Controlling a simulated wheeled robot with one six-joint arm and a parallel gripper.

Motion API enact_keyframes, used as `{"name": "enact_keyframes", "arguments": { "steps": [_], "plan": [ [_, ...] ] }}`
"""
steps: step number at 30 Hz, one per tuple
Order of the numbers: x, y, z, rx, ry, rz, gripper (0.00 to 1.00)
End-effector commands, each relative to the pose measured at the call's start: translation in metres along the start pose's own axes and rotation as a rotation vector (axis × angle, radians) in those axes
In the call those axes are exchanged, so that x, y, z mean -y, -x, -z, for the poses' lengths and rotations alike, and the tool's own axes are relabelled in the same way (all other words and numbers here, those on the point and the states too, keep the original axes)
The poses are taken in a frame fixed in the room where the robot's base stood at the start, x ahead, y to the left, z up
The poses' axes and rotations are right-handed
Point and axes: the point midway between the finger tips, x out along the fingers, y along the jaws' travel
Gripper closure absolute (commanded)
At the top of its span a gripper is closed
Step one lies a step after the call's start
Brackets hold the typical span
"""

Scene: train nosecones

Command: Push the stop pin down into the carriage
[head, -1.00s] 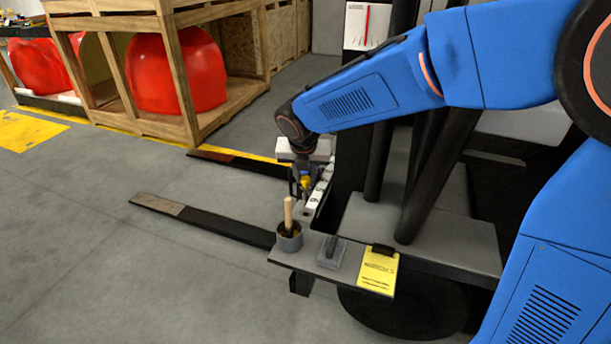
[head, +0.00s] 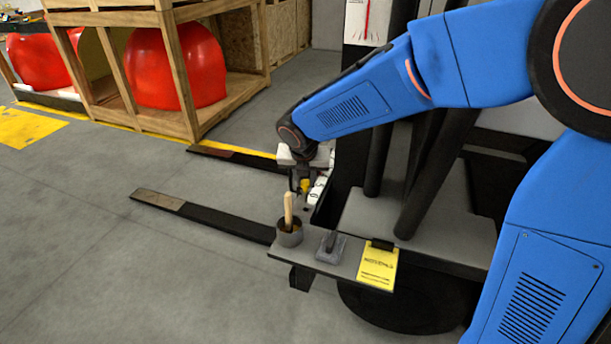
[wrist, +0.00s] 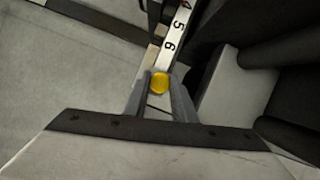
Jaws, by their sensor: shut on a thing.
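The yellow head of the stop pin (wrist: 160,83) sits between the fingertips of my gripper (wrist: 158,88) in the wrist view. It also shows in the head view as a small yellow spot (head: 305,186) at my gripper (head: 301,184). My gripper is shut on it and points down over the carriage. The pin's shaft and its lower end are hidden, so I cannot tell how deep it sits. A white scale strip with black numbers (wrist: 176,32) runs along the carriage just beyond the pin; 5 and 6 are readable.
Dark forks (head: 200,216) extend left. Crated red nosecones (head: 176,70) stand behind. Dark posts (head: 425,170) rise to the right.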

Motion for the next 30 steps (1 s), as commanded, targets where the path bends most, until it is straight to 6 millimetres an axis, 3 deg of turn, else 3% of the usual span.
{"name": "enact_keyframes", "arguments": {
  "steps": [15,30],
  "plan": [
    [0.000,-0.023,0.010,-0.001,0.001,0.001,1.00],
    [0.000,-0.025,0.011,0.000,0.001,0.000,1.00]
  ]
}}
